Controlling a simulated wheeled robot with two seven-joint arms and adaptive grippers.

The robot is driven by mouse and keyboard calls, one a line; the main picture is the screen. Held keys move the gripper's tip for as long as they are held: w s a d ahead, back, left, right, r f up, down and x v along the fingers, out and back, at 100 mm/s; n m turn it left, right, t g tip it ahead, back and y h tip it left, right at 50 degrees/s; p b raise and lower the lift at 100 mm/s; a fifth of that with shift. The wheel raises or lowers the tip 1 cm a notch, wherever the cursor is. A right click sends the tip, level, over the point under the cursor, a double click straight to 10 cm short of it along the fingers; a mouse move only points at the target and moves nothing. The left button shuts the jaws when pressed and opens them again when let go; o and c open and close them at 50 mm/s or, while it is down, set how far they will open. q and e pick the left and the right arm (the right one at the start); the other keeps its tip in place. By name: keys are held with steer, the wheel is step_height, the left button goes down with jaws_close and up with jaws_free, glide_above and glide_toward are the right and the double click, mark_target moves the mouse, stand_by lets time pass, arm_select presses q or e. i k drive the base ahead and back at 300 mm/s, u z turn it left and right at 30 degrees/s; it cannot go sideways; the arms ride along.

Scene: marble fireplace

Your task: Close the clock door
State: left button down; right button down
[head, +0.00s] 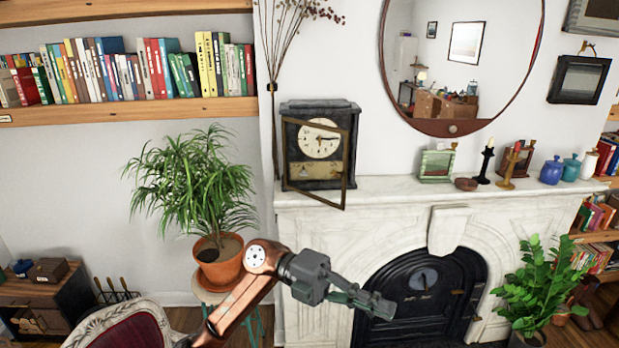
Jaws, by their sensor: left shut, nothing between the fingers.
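A dark mantel clock (293,109) with a pale round dial stands on the left end of the white marble mantel. Its framed door (345,187) is hinged at the left and stands ajar, swung out over the mantel's front edge. My left gripper (378,304) is shut and empty, low in front of the fireplace, below and to the right of the clock. It is well apart from the door. My right gripper is not in view.
The mantel (392,188) holds a green frame (437,165), a small bowl (466,184), candlesticks and jars to the right of the clock. A potted plant (217,262) stands left of the clock. Dried stems in a vase rise behind it. Air before the mantel is mostly free.

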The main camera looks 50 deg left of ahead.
mark_target(343, 175)
steer(key=u, duration=1.2)
